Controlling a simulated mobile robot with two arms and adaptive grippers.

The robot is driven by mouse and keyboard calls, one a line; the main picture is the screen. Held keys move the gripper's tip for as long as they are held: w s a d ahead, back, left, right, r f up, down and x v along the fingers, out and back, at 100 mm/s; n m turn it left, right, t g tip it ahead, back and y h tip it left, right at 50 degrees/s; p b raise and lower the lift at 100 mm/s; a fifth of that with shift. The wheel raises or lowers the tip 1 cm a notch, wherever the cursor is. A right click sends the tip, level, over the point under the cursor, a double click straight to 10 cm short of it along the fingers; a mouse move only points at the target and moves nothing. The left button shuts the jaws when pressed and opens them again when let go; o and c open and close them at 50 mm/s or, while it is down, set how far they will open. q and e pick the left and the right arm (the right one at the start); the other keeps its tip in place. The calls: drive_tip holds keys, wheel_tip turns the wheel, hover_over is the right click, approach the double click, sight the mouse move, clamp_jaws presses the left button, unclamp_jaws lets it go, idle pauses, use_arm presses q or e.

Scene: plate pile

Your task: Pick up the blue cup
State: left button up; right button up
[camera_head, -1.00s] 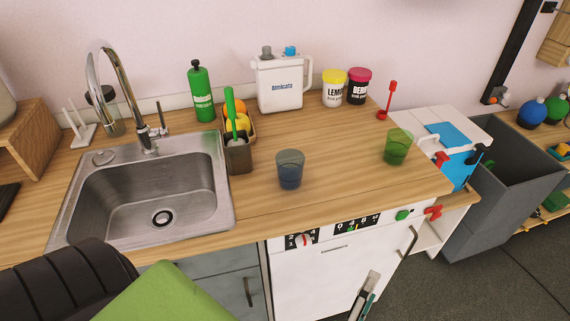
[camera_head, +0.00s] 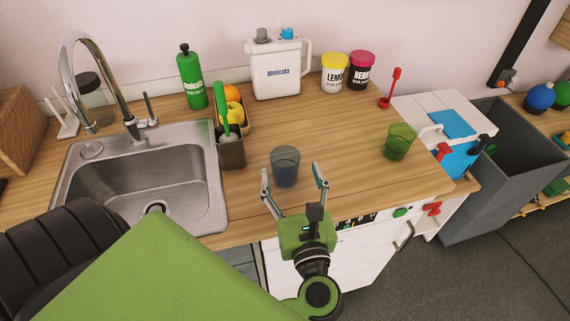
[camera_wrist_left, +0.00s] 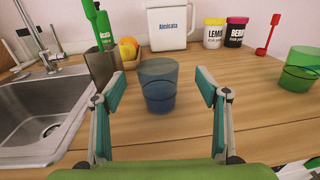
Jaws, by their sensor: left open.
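The blue cup (camera_head: 285,167) is a see-through blue tumbler standing upright on the wooden counter, right of the sink. My left gripper (camera_head: 292,183) is open and empty at the counter's front edge, its fingers pointing at the cup. In the left wrist view the cup (camera_wrist_left: 158,85) stands ahead, between and beyond the open fingertips of my left gripper (camera_wrist_left: 160,92), with no visible contact. My right gripper is not in view.
A dark utensil holder (camera_head: 231,152) stands close left of the cup, beside the sink (camera_head: 150,185). A green cup (camera_head: 400,142) is farther right. A white jug (camera_head: 276,72), green bottle (camera_head: 193,80) and two jars stand behind. The counter between the cups is clear.

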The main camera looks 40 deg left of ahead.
sight(283, 147)
use_arm(q)
drive_tip(key=shift+w+a+r, duration=0.1)
drive_tip(key=shift+w+a, duration=0.2)
drive_tip(key=p+x, duration=0.2)
drive_tip(key=x, duration=0.2)
drive_tip(key=shift+w+a+p, duration=0.2)
drive_tip(key=shift+a+p, duration=0.15)
drive_tip(key=shift+a, duration=0.05)
drive_tip(key=shift+w+a+f, duration=0.2)
drive_tip(key=shift+a, duration=0.05)
drive_tip(key=shift+s+d, duration=0.1)
drive_tip(key=c, duration=1.2)
